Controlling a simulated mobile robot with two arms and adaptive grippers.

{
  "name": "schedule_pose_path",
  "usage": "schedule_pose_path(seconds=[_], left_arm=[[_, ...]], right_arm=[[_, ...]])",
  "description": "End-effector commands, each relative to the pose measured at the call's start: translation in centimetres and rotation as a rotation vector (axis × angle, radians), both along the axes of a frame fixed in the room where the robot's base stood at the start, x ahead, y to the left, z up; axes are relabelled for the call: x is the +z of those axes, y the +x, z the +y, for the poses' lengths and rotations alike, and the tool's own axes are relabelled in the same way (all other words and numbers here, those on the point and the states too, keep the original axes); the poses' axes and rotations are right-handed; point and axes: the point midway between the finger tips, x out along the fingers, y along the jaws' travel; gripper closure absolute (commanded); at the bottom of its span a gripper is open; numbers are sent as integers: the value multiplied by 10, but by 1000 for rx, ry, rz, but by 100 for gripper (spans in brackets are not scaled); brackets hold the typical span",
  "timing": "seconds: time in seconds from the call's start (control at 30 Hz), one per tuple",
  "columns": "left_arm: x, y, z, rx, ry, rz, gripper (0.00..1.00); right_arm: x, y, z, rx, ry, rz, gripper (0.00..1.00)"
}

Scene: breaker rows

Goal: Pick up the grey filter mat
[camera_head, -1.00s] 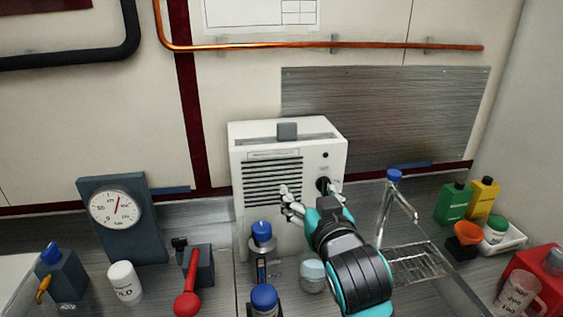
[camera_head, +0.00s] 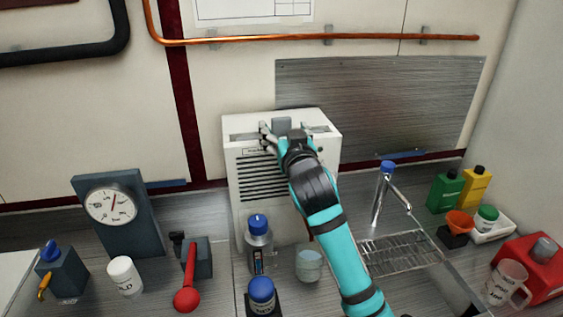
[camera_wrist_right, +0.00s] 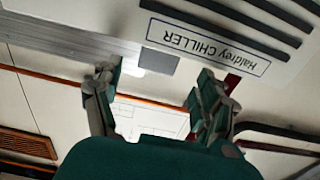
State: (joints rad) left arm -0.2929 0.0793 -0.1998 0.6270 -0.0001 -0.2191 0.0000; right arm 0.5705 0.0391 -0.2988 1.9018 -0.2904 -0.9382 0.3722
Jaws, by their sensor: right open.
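The white chiller (camera_head: 325,150) stands against the back wall, with a grey slot strip along its top. A small grey block, which looks like the exposed part of the grey filter mat (camera_head: 281,124), sticks up from that strip; it also shows in the right wrist view (camera_wrist_right: 158,62). My right gripper (camera_head: 286,131) is open at the chiller's top, its fingers spread to either side of the block. In the right wrist view the gripper (camera_wrist_right: 155,82) has a gap between each finger and the block. Any lower part of the mat is hidden. My left gripper is not in view.
Blue-capped bottles (camera_head: 258,240) and a pale jar (camera_head: 309,264) stand in front of the chiller. A gauge (camera_head: 112,205) stands left. A copper pipe (camera_head: 330,38) runs along the wall above.

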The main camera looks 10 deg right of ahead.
Motion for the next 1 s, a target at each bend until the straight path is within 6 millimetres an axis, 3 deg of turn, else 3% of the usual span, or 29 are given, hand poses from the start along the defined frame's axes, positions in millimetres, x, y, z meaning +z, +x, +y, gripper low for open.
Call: schedule_pose_path(seconds=[0.3, 0.63, 1.0], left_arm=[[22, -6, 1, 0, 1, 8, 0], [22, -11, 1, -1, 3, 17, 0], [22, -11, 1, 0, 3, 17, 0]], right_arm=[[-2, 43, -4, -1, -2, 3, 25], [-5, 50, -4, -1, -1, 1, 25], [-5, 50, -4, -1, 0, 2, 72]])
